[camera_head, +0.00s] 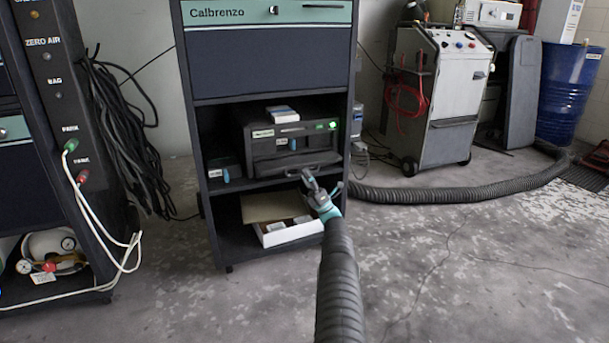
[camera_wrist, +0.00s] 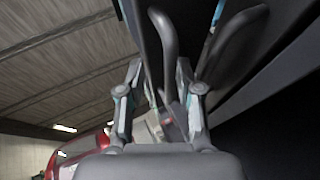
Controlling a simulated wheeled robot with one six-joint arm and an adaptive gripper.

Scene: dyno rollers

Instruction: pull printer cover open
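The dark printer (camera_head: 262,134) sits on the middle shelf of the cabinet, with a lit green light at its right front. Its cover (camera_head: 285,163) is the low front panel, with a bar handle (camera_head: 313,168) along it. I cannot tell how far the cover stands open. My gripper (camera_head: 309,181) is just in front of and below the handle's right part. In the wrist view, my gripper (camera_wrist: 158,68) has its two fingers apart. A curved dark handle bar (camera_wrist: 164,38) runs up between or just beyond them, nearer the right finger. Contact is unclear.
A white open box (camera_head: 289,234) lies on the lower shelf below my gripper. A small box (camera_head: 282,114) sits on top of the printer. The cabinet (camera_head: 265,70) encloses it on both sides. A black hose (camera_head: 430,195) lies on the floor at right. Floor in front is clear.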

